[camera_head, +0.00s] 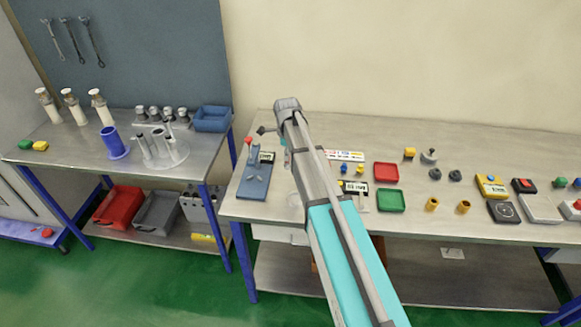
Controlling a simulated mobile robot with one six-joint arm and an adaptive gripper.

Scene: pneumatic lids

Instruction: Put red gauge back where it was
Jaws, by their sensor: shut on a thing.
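My arm (322,190) reaches up from the bottom edge over the right workbench, and its wrist (287,106) is near the back of the bench. My gripper is hidden behind the arm, so its jaws do not show. I cannot make out a red gauge; it may be hidden too. A small dark part (263,130) sticks out to the left of the wrist; I cannot tell what it is. A red knob (248,140) tops the blue-grey lever device (256,176) at the bench's left end.
The right workbench (480,145) holds a red tray (386,172), a green tray (391,200), yellow and dark fittings, and several button boxes at right. A gap separates it from the left bench (75,160), which carries white cylinders, a blue cup (114,144) and a blue bin (212,118).

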